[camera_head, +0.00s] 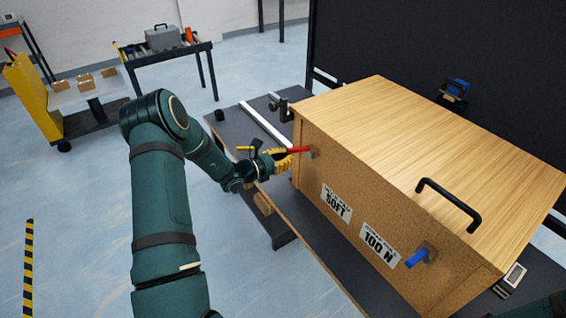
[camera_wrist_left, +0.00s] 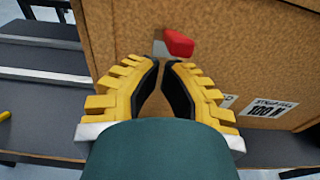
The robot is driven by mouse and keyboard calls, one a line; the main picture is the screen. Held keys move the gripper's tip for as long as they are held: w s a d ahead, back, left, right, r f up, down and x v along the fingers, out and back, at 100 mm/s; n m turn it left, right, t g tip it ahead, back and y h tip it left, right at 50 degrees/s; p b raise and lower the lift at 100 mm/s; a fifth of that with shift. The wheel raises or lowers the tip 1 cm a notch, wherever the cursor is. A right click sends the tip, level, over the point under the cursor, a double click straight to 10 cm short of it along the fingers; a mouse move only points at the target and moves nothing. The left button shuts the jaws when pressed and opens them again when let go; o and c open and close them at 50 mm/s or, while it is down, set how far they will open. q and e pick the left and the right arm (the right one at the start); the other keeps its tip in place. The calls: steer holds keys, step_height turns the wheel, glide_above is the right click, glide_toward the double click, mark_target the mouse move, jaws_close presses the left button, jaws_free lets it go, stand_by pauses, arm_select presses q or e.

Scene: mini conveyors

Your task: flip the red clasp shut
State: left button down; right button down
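The red clasp (camera_head: 299,150) is a lever on the left part of the wooden box's cork-like front face. It sticks out to the left from a small grey mount in the head view. In the left wrist view the red clasp (camera_wrist_left: 180,43) is just beyond the fingertips, slightly right of them. My left gripper (camera_head: 284,163) is beside and just under the clasp. Its yellow fingers (camera_wrist_left: 164,64) converge to a narrow gap, with nothing between them. Whether a finger touches the clasp I cannot tell. My right gripper is out of view.
The wooden box (camera_head: 400,125) stands on a dark table (camera_head: 235,122). A yellow cart (camera_head: 30,95) is far left.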

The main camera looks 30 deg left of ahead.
arm_select(q)
steer(key=shift+r, duration=0.1)
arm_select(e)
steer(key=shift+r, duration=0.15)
arm_select(q)
steer(key=shift+r+g+y+p, duration=0.3)
steer(key=shift+p, duration=0.4)
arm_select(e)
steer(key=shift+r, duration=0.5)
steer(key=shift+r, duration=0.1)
